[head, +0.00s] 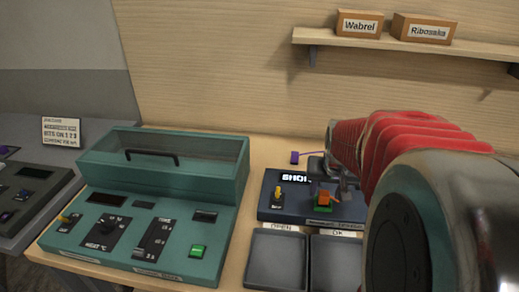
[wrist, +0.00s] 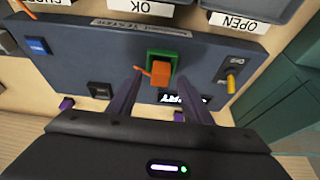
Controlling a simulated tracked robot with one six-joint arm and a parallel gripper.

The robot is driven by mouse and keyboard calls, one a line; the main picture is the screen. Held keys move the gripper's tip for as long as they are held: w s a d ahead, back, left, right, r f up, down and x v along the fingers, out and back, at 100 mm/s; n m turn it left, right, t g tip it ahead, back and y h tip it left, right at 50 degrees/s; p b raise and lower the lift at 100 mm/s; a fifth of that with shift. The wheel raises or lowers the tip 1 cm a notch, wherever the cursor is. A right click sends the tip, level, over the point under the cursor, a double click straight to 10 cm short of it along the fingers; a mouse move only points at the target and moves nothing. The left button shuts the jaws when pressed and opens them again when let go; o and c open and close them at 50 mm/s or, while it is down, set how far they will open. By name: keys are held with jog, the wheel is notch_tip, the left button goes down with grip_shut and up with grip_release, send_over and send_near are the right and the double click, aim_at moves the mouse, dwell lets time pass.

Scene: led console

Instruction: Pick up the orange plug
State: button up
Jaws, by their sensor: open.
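The orange plug (wrist: 161,74) stands in a green socket (wrist: 152,56) on a dark blue tester panel (wrist: 110,62), with a short orange lead at its side. In the head view the plug (head: 323,197) is partly behind my gripper (head: 334,186). In the wrist view my gripper (wrist: 162,76) is open, with one dark finger on the left of the plug and one on the right. I see gaps between the plug and the fingers; I cannot tell how deep the fingertips reach along it.
A yellow-tipped switch (head: 278,192) stands left of the socket. Grey trays labelled OPEN (head: 276,262) and OK (head: 335,265) lie in front. A teal console (head: 130,258) stands left. A shelf (head: 400,43) with two boxes hangs behind.

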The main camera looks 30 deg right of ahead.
aim_at(325, 195)
jog(key=shift+w+d+f, duration=0.1)
jog(key=shift+w+f, duration=0.05)
jog(key=shift+f, duration=0.35)
jog(key=c, duration=1.1)
jog(key=shift+r, duration=0.1)
jog(key=shift+c, duration=0.2)
notch_tip(325, 195, up, 10)
dwell(0.7)
jog(key=shift+f, duration=1.35)
